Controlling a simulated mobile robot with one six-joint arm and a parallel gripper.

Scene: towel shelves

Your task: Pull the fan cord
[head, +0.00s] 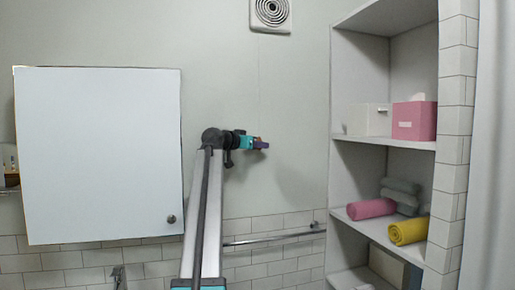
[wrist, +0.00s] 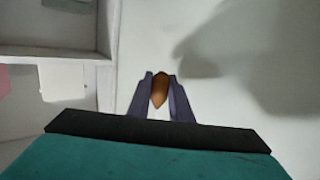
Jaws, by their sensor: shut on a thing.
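A square fan vent (head: 271,13) is high on the wall at the top of the head view. A thin pale cord (head: 259,80) hangs down from it along the wall. At its lower end is a brown knob, the cord pull (wrist: 160,90), seen in the wrist view between the two purple fingers of my gripper (wrist: 160,99). The fingers are shut on the pull. In the head view my gripper (head: 261,143) is in front of the wall, below the vent. The cord itself cannot be made out in the wrist view.
An open shelf unit (head: 334,100) stands to the right, with a pink box (head: 414,120), a white box (head: 369,120) and rolled towels (head: 371,209). A mirror cabinet (head: 98,155) is on the left wall. A towel rail (head: 275,237) runs below my gripper.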

